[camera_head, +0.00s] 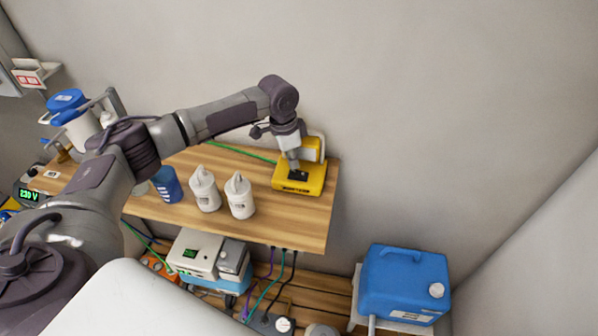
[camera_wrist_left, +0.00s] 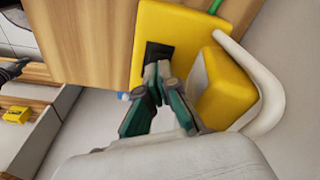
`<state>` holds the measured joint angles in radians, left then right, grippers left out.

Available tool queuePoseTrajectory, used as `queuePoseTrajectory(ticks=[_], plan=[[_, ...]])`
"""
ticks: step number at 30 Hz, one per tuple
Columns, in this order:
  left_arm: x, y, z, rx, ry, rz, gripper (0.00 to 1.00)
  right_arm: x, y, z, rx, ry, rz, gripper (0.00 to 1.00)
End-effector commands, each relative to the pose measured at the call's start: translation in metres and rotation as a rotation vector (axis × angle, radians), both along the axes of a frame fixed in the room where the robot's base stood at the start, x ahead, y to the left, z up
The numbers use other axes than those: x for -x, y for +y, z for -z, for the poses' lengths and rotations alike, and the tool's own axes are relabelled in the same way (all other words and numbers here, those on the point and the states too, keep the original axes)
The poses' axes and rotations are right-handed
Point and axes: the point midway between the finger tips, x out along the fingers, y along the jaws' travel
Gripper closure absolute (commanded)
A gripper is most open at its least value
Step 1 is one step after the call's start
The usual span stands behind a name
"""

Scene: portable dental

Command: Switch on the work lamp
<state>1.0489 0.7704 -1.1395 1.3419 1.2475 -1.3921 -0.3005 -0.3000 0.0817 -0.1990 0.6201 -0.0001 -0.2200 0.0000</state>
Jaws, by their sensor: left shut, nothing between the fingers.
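The work lamp (camera_head: 312,184) is a yellow box-shaped unit with a pale handle at the right end of the wooden shelf. A small black switch (camera_head: 298,175) sits on its top face. My left gripper (camera_head: 294,165) points down at the lamp, its fingertips at the switch. In the left wrist view, the lamp's yellow body (camera_wrist_left: 187,27) fills the top middle. The closed fingertips (camera_wrist_left: 158,68) lie over the lower part of the black switch (camera_wrist_left: 156,52) and hide some of it. I cannot tell whether they press it. No light shows on the lamp. My right gripper is out of view.
Two white bottles (camera_head: 240,196) and a blue cup (camera_head: 167,184) stand left of the lamp on the wooden shelf (camera_head: 290,222). A green cable (camera_head: 240,151) runs behind them. A blue canister (camera_head: 403,284) stands lower right. The wall is close behind the lamp.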

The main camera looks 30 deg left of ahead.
Motion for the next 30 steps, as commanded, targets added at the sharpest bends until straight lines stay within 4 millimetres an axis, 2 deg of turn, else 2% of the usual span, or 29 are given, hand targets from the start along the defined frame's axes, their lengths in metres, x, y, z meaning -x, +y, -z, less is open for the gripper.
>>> queuePoseTrajectory(ticks=[30], plan=[[0.000, 0.000, 0.016, 0.000, 0.000, 0.000, 1.00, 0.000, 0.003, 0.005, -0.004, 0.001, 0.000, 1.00]])
